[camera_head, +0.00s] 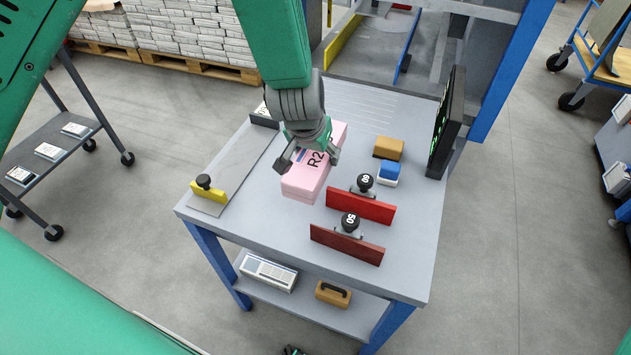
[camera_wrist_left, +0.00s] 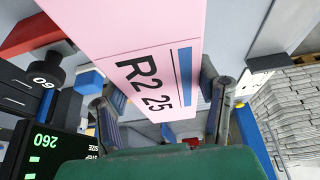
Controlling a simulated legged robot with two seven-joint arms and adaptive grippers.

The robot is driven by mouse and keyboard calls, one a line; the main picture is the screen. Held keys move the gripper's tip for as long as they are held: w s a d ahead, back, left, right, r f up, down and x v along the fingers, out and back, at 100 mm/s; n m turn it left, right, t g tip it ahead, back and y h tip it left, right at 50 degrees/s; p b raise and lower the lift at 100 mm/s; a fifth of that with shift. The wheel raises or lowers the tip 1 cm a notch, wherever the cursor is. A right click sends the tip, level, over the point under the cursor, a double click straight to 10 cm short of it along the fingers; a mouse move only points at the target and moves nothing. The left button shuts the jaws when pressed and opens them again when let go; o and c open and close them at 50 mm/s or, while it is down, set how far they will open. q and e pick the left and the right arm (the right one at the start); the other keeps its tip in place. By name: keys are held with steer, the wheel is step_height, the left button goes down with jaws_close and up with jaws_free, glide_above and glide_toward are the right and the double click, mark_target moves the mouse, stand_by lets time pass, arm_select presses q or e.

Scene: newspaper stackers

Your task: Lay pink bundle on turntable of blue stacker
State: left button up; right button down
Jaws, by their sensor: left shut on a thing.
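The pink bundle (camera_head: 304,186) is a long box-shaped pack with a label reading R2 25; it shows large in the left wrist view (camera_wrist_left: 120,35). My left gripper (camera_head: 308,158) is shut on it from above, a finger on each side. The bundle is over the grey worktable; I cannot tell whether it touches the top. Behind the table is a blue-framed stacker (camera_head: 512,70) with a grey bed (camera_head: 378,48) between a yellow plate and a blue plate. I cannot make out a turntable clearly.
On the table (camera_head: 240,225) stand two red stamp-like plates with black knobs (camera_head: 360,205), a tan block (camera_head: 388,148), a blue-white block (camera_head: 388,173), a black display (camera_head: 447,122) and a yellow-ended guide (camera_head: 208,190). Newspaper pallets (camera_head: 190,30) are behind left; a shelf cart (camera_head: 60,145) stands left.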

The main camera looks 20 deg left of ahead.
arm_select(q)
step_height(320, 180, down, 3)
steer(key=shift+w+a+f, duration=0.1)
steer(key=shift+a+f, duration=0.05)
steer(key=shift+f, duration=0.05)
steer(key=shift+a+f, duration=0.25)
steer(key=shift+f, duration=0.25)
step_height(320, 180, down, 3)
steer(key=shift+a+f+b, duration=0.1)
steer(key=shift+a+b, duration=0.05)
steer(key=shift+b, duration=0.35)
steer(key=shift+f, duration=0.15)
steer(key=shift+d, duration=0.3)
steer(key=o, duration=1.5)
steer(key=shift+c, duration=0.2)
steer(key=shift+o, duration=1.1)
steer(key=shift+a, duration=0.15)
